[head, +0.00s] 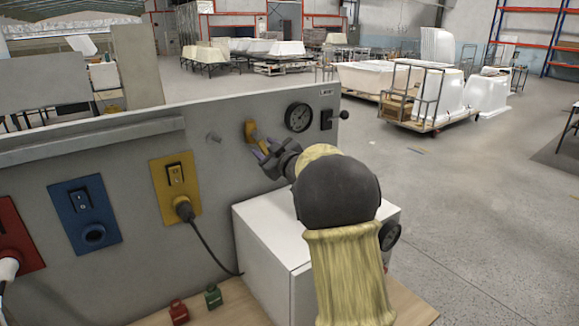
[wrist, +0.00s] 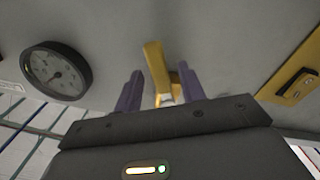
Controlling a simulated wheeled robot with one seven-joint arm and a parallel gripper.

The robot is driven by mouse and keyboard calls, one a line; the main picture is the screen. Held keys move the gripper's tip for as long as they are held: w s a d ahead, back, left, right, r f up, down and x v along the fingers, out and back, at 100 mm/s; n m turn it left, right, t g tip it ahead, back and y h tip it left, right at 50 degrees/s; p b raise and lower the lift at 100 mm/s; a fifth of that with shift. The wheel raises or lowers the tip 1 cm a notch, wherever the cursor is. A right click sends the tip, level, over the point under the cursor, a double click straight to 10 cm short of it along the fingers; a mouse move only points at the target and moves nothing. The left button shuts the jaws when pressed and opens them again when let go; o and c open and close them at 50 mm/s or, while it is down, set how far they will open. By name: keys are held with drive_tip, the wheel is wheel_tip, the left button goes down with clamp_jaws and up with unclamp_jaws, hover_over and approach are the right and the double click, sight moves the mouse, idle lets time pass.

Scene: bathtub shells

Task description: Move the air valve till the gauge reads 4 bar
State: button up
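The air valve is a yellow lever (head: 251,132) on the grey panel, left of the gauge (head: 298,117). In the wrist view the lever (wrist: 156,68) stands between the two purple fingers of my gripper (wrist: 160,76), with a visible gap on each side. The gripper is open and holds nothing. In the head view my gripper (head: 262,153) is just below the lever, in front of the panel. The round gauge also shows in the wrist view (wrist: 56,73). Its dial is pale with a dark rim, and its numbers are too small to read.
A black switch (head: 327,119) sits right of the gauge. A yellow socket plate (head: 163,200) with a plugged cable and a blue socket plate (head: 72,225) are to the left. A white box (head: 268,250) stands below my arm. Red and green blocks (head: 213,296) lie on the bench.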

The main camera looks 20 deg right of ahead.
drive_tip(key=b+v, duration=0.4)
drive_tip(key=v, duration=1.1)
drive_tip(key=shift+s+b, duration=0.3)
drive_tip(key=shift+s, duration=0.05)
drive_tip(key=shift+d, duration=0.1)
drive_tip(key=shift+w, duration=0.1)
